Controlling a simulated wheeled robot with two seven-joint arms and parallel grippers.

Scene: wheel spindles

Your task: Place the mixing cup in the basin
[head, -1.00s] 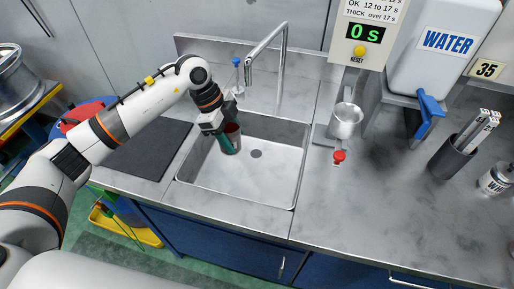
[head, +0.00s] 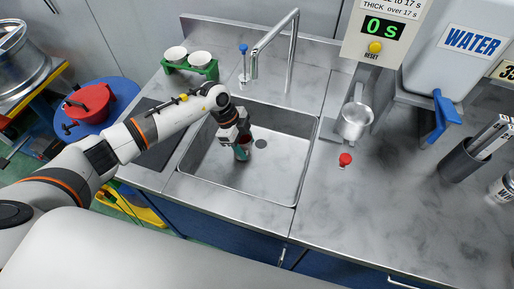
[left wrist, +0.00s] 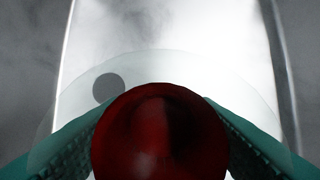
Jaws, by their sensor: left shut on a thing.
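The mixing cup (head: 246,141) shows as a small dark red shape at my left gripper in the head view. In the left wrist view its round red part (left wrist: 160,135) fills the lower middle, with a faint pale, see-through rim around it. My left gripper (head: 240,151), with teal fingers, is shut on the cup, one finger on each side. The fingers hide part of the cup. The steel basin (head: 275,172) is below, and the cup is over its left part, beside the drain (head: 261,143). I cannot tell whether the cup touches the floor. My right gripper is not in view.
A tall faucet (head: 290,48) stands behind the basin. A green holder with two white cups (head: 190,68) is behind left. A metal cup (head: 354,120) and a red-topped item (head: 345,159) are to the right. The basin's right half is clear.

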